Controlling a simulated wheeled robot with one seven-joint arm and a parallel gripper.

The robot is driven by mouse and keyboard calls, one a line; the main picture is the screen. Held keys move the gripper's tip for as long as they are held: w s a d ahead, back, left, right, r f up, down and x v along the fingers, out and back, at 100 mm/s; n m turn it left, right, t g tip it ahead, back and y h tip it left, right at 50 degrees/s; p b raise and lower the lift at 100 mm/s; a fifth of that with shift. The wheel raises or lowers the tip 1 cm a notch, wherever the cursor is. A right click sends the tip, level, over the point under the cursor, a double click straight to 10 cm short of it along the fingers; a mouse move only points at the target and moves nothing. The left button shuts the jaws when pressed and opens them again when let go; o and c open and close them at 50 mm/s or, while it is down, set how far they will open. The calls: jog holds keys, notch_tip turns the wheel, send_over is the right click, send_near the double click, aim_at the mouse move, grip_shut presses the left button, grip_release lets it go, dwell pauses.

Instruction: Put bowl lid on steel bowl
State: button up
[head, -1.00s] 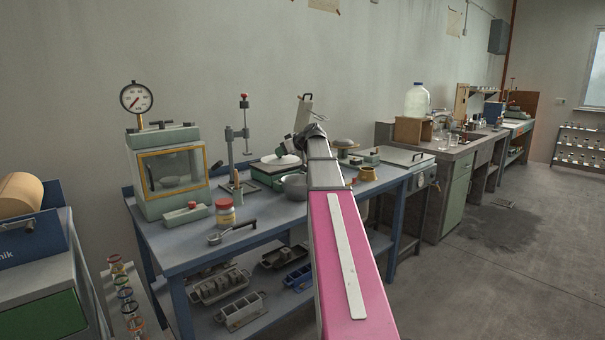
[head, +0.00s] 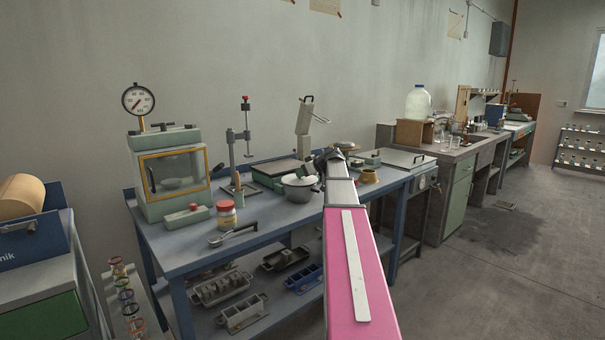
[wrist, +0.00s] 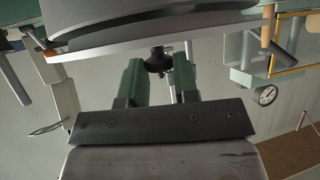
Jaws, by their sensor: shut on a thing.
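My gripper (wrist: 159,68) shows two green fingers in the wrist view, shut on the dark knob of the bowl lid (wrist: 150,44). The lid is a pale disc across the top of that view. In the head view the lid (head: 299,180) is over the steel bowl (head: 297,194) on the blue bench, roughly level. The lid covers the bowl's mouth in this view; I cannot tell whether its rim rests on the bowl. My pink and grey arm hides the bowl's right side and most of my gripper.
A green-grey scale (head: 268,179) stands behind and left of the bowl. A stand with a red knob (head: 241,150), a jar (head: 227,214) and a glass-fronted chamber (head: 170,172) are further left. A brass-coloured ring (head: 369,176) is right of my arm.

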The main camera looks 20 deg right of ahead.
jog(key=shift+f, duration=0.35)
jog(key=o, duration=0.9)
jog(key=shift+o, duration=0.2)
jog(key=shift+r, duration=0.4)
jog(key=v, duration=1.2)
